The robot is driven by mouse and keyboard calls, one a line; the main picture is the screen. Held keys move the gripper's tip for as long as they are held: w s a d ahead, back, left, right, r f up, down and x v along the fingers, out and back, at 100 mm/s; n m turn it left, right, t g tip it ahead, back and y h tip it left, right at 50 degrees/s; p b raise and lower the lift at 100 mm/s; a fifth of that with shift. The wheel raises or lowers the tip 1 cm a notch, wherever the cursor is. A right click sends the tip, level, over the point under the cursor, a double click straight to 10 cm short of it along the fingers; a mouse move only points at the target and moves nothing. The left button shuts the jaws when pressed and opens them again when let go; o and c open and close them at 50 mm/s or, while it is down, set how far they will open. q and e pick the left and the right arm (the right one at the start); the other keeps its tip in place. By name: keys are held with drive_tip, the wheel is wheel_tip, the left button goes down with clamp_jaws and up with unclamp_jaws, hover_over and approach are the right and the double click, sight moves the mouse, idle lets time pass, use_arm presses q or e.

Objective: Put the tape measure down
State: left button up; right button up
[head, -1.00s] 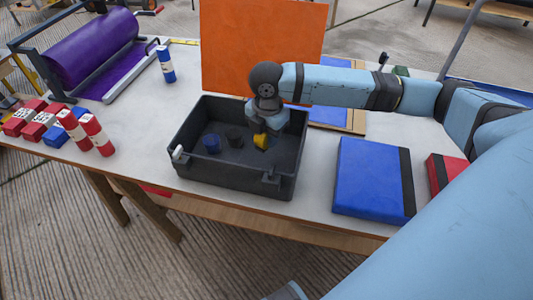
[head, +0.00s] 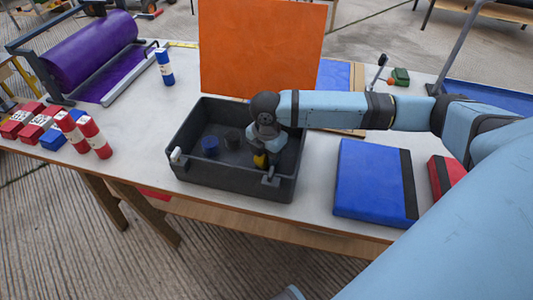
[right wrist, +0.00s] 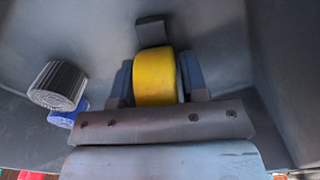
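The yellow tape measure (head: 260,161) is low inside the dark grey crate (head: 193,181), near its front right. In the right wrist view the yellow tape measure (right wrist: 154,77) sits between the two fingers of my right gripper (right wrist: 158,80), which look closed on its sides. In the head view my right gripper (head: 266,157) points down into the crate and hides part of the tape measure. I cannot tell whether the tape measure touches the crate floor. My left gripper is not in view.
A blue round item (head: 210,145) and a black ribbed one (head: 233,139) stand in the crate, left of my gripper. A blue pad (head: 367,180) lies right of the crate, an orange board (head: 262,50) stands behind. Red tubes (head: 95,137) lie at left.

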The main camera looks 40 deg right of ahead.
drive_tip(key=shift+o, duration=1.1)
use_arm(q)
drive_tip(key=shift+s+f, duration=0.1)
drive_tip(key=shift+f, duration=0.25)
use_arm(e)
wheel_tip(320, 180, up, 11)
drive_tip(key=shift+r+p, duration=0.15)
drive_tip(key=shift+p, duration=1.05)
drive_tip(key=shift+r, duration=0.5)
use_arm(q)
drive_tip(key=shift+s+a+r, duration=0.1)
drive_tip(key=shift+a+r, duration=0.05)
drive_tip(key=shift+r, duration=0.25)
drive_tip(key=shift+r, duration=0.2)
